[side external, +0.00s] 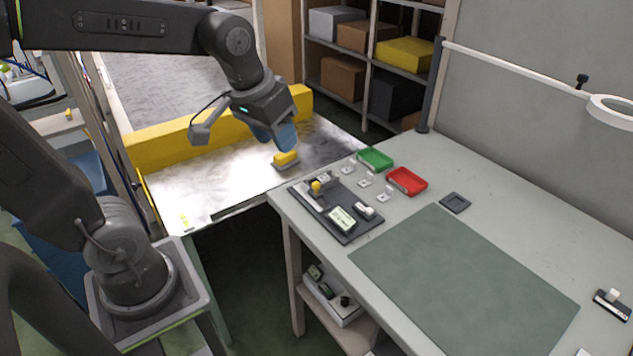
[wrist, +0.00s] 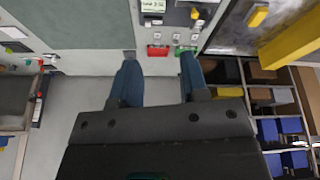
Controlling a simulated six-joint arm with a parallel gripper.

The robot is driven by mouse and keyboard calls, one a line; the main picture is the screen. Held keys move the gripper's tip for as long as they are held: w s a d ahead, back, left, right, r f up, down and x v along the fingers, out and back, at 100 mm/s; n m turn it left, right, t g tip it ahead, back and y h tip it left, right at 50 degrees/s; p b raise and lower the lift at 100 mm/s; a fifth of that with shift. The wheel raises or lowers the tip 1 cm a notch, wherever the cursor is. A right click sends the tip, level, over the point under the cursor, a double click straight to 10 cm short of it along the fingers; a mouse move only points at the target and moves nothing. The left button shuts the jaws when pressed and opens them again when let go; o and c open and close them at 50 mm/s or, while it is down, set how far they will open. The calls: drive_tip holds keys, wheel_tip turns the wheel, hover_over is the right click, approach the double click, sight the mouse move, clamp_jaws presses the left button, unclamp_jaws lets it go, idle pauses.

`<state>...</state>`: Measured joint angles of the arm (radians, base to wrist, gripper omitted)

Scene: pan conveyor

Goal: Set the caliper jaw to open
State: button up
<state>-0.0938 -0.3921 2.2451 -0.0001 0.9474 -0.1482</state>
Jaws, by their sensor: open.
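The caliper fixture is a dark plate (side external: 347,227) on the near left part of the grey bench. It carries a light metal bar, a yellow knob (side external: 316,186), a pale green display (side external: 341,219) and a small white piece. The jaw's exact setting is too small to tell. In the wrist view the display (wrist: 152,6) and yellow knob (wrist: 195,13) show at the top edge, partly cut off. My gripper (side external: 276,137) has blue fingers and hangs above the metal table, left of and higher than the fixture. In the wrist view its fingers (wrist: 158,72) are apart, with nothing held.
A yellow block (side external: 286,158) sits on the metal table below my gripper. A green tray (side external: 375,159), a red tray (side external: 407,181) and small white pieces stand behind the fixture. A yellow barrier (side external: 190,130) edges the metal table. The green mat (side external: 465,280) is clear.

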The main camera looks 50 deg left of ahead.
drive_tip(key=shift+o, duration=0.5)
drive_tip(key=w+a+f+n+g, duration=0.2)
drive_tip(key=w+a, duration=0.3)
drive_tip(key=w, duration=0.4)
drive_tip(key=shift+f+n, duration=0.6)
drive_tip(key=shift+f, duration=0.1)
drive_tip(key=n+g, duration=0.2)
drive_tip(key=n, duration=0.1)
hover_over(316, 184)
wheel_tip(316, 184, down, 7)
wheel_tip(316, 184, down, 14)
drive_tip(key=shift+c, duration=0.5)
clamp_jaws()
